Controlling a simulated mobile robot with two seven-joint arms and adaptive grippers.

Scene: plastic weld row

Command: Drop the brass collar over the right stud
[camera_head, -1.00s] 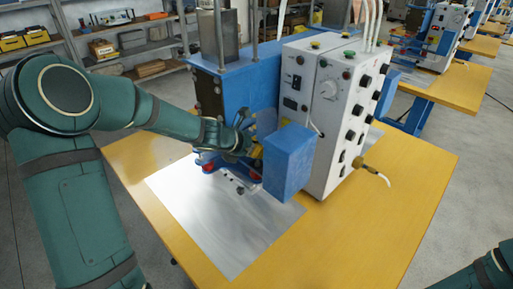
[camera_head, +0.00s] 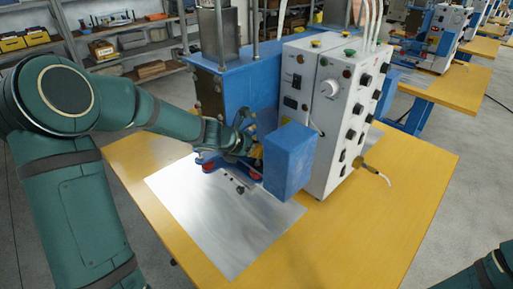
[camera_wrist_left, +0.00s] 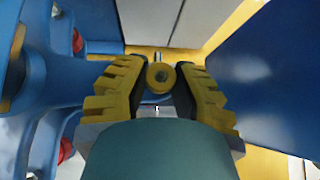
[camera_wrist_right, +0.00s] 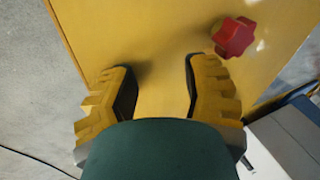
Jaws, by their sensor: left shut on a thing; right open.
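In the head view my left gripper (camera_head: 252,150) is at the blue press, left of a blue block, and the collar is too hidden to make out. A thin metal pin shows just behind the collar in the left wrist view; I cannot tell whether it is the right stud or whether the collar is around it. My right gripper (camera_wrist_right: 158,82) is open and empty above the yellow table.
The blue block (camera_head: 289,162) stands close to the right of my left gripper. The white control box (camera_head: 325,110) is behind it. A bare metal sheet (camera_head: 215,225) covers the table's (camera_head: 350,240) front left. A red star knob (camera_wrist_right: 234,37) is near my right gripper.

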